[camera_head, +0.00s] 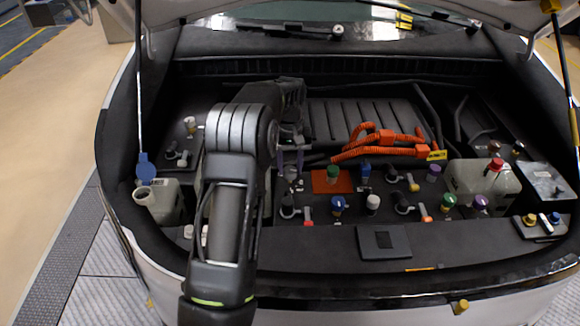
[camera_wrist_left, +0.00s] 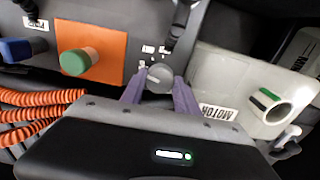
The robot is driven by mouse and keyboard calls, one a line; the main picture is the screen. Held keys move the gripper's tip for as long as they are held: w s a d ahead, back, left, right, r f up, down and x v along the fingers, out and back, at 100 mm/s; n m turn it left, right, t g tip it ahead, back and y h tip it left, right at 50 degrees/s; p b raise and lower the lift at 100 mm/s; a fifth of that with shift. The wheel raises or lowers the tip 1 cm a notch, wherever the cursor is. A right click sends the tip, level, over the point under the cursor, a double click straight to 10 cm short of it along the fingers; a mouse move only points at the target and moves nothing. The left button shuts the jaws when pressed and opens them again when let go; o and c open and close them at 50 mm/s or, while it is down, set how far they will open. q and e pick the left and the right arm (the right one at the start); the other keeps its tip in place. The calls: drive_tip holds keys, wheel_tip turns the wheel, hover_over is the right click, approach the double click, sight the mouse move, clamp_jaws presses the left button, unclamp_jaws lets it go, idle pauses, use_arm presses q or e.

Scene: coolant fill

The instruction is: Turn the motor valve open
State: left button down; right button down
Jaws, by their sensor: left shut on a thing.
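The motor valve is a round grey knob (camera_wrist_left: 158,78) with a pale line on its face, on a dark panel with small white labels. My left gripper (camera_wrist_left: 159,88) is shut on the knob, one purple-grey finger on each side of it. In the head view my left gripper (camera_head: 291,162) reaches down to the knob from above, left of the orange plate. Beside the knob, the wrist view shows a pale tank (camera_wrist_left: 215,75) labelled MOTOR, upside down, with an open neck (camera_wrist_left: 268,105). My right gripper is not in view.
An orange plate (camera_wrist_left: 110,35) with a green-capped fitting (camera_wrist_left: 78,61) sits close beside the knob. Orange hoses (camera_head: 380,146) run behind it. Several coloured caps, a white tank (camera_head: 484,184) and another open-necked tank (camera_head: 160,203) fill the bay. My left arm hides part of the bay's left side.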

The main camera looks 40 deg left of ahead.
sight(290, 170)
use_arm(q)
drive_tip(key=shift+n, duration=1.4)
drive_tip(key=c, duration=0.9)
unclamp_jaws()
drive_tip(key=shift+r+b, duration=0.5)
drive_tip(key=shift+r, duration=3.4)
